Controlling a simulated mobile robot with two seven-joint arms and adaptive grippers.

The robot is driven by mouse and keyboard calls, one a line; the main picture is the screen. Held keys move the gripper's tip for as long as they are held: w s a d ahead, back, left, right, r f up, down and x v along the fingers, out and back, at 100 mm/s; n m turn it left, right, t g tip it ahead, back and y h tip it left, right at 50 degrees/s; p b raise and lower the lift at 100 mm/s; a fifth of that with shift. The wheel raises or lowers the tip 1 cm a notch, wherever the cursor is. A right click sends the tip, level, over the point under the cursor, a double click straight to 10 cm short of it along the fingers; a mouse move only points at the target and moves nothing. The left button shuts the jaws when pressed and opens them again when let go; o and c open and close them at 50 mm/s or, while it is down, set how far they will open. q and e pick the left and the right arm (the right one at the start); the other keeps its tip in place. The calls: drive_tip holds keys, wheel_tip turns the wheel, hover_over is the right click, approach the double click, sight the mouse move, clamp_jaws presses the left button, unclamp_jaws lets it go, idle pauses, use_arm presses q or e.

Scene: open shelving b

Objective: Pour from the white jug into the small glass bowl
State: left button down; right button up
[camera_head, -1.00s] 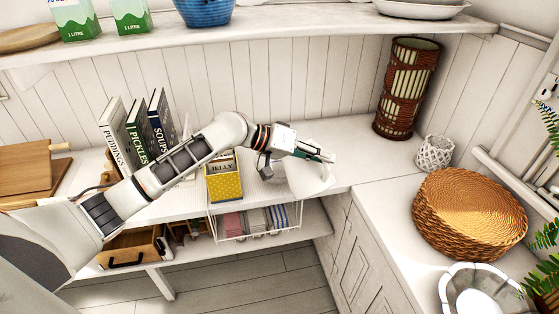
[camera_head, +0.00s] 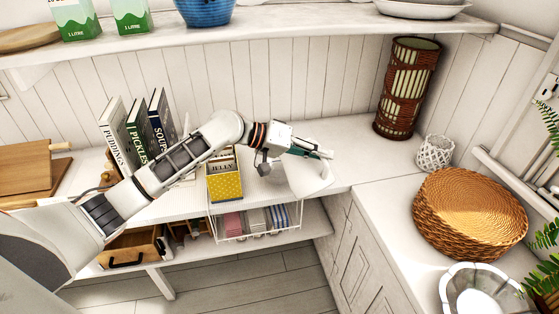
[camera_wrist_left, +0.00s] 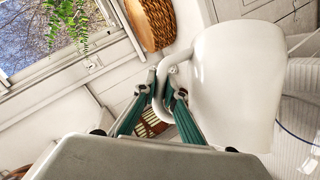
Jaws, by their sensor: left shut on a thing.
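My left gripper (camera_head: 322,154) is shut on the handle of the white jug (camera_head: 312,178), above the right part of the white counter. In the left wrist view the green-sided fingers (camera_wrist_left: 166,88) close around the handle, and the jug body (camera_wrist_left: 232,82) is to their right. The jug looks tilted; its contents are not visible. The small glass bowl (camera_head: 271,174) shows faintly just left of the jug, partly hidden by my wrist. I cannot tell whether anything is in the bowl. My right gripper is not in view.
A yellow box (camera_head: 226,180) stands left of the bowl, with upright books (camera_head: 137,135) farther left. A wire basket (camera_head: 258,226) hangs below the counter. A brown lamp (camera_head: 407,88), a white holder (camera_head: 435,153) and a wicker basket (camera_head: 470,217) stand to the right.

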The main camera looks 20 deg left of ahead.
use_arm(q)
drive_tip(key=shift+w+a+r, duration=0.1)
drive_tip(key=shift+r, duration=0.15)
drive_tip(key=shift+w+a+r, duration=0.1)
drive_tip(key=shift+a+r, duration=0.05)
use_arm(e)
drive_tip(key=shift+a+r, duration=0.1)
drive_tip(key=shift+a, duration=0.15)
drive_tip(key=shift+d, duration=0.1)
use_arm(q)
drive_tip(key=shift+w+a+h, duration=0.1)
drive_tip(key=shift+a+h, duration=0.05)
drive_tip(key=shift+h, duration=0.15)
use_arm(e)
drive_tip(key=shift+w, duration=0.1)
